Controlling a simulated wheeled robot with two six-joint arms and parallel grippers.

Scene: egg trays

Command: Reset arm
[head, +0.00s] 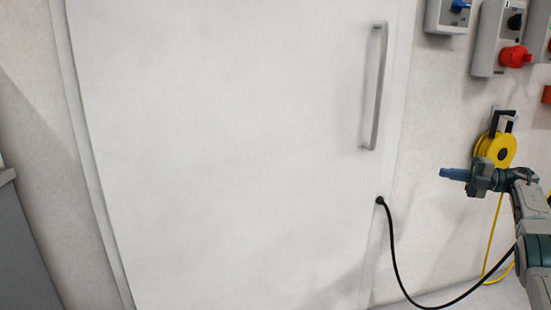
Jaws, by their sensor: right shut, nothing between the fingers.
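My right arm comes in from the lower right edge of the head view. Its gripper (456,174) points left, in front of the wall and to the right of the white door. The fingers are together and nothing shows between them. It is apart from the door, with clear space between. My left gripper is not in the head view.
A closed white door (220,150) with a grey vertical handle (376,90) fills the middle. A black cable (393,255) runs from the door's lower right. A yellow reel (496,147) hangs behind my right gripper. Switch boxes (488,40) are above.

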